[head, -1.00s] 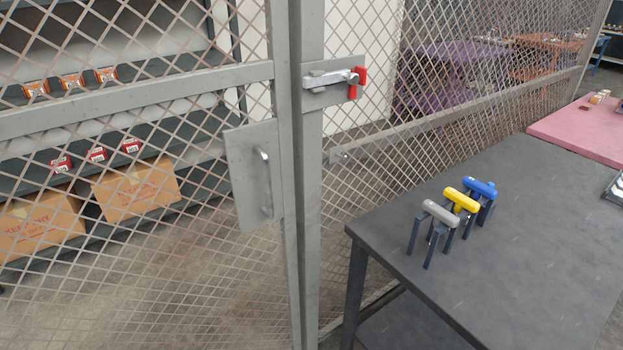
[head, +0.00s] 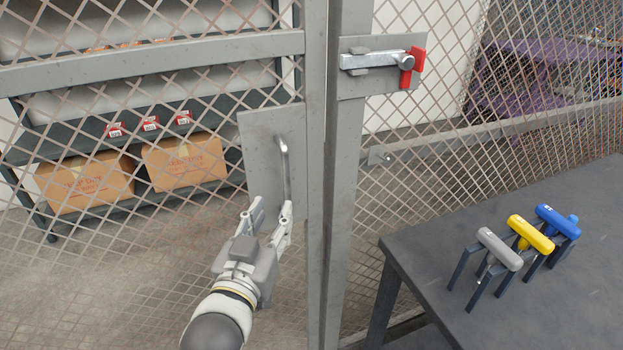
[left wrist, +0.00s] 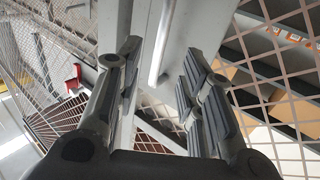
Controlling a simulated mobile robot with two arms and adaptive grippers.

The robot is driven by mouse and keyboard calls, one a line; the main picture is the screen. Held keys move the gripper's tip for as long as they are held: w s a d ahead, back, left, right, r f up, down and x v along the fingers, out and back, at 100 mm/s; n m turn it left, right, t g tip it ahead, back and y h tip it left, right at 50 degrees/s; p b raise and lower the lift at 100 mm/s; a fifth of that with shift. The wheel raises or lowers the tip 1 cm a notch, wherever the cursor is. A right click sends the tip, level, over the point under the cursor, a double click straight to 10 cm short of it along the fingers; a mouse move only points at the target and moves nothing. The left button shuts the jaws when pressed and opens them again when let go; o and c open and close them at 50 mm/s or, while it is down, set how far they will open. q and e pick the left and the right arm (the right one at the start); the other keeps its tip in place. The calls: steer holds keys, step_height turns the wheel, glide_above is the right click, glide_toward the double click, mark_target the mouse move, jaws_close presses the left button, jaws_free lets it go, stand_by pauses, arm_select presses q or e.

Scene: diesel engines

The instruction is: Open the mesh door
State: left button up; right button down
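The mesh door (head: 150,58) stands in its grey frame on the left, and its edge lies along the post, so it looks shut. A vertical metal handle (head: 284,165) sits on a grey plate (head: 262,150) at the door's right edge. My left gripper (head: 271,207) is open just below and in front of the handle. In the left wrist view the handle (left wrist: 162,45) lies beyond and between the open fingers (left wrist: 158,70), with no contact seen. A latch bar (head: 372,61) with a red piece (head: 413,68) is on the post. My right gripper is not in view.
A dark table (head: 520,290) stands at the right, close to the post, with grey, yellow and blue T-handled tools (head: 530,233) in holders. Behind the mesh, shelves hold cardboard boxes (head: 185,160). The floor shows through the mesh at the lower left.

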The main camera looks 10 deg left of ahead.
mark_target(285, 185)
arm_select(q)
steer(key=w+p, duration=0.1)
steer(key=w, duration=0.4)
steer(key=w+p, duration=0.1)
steer(key=w, duration=0.4)
steer(key=shift+w+a, duration=0.2)
steer(key=shift+w, duration=0.05)
jaws_close()
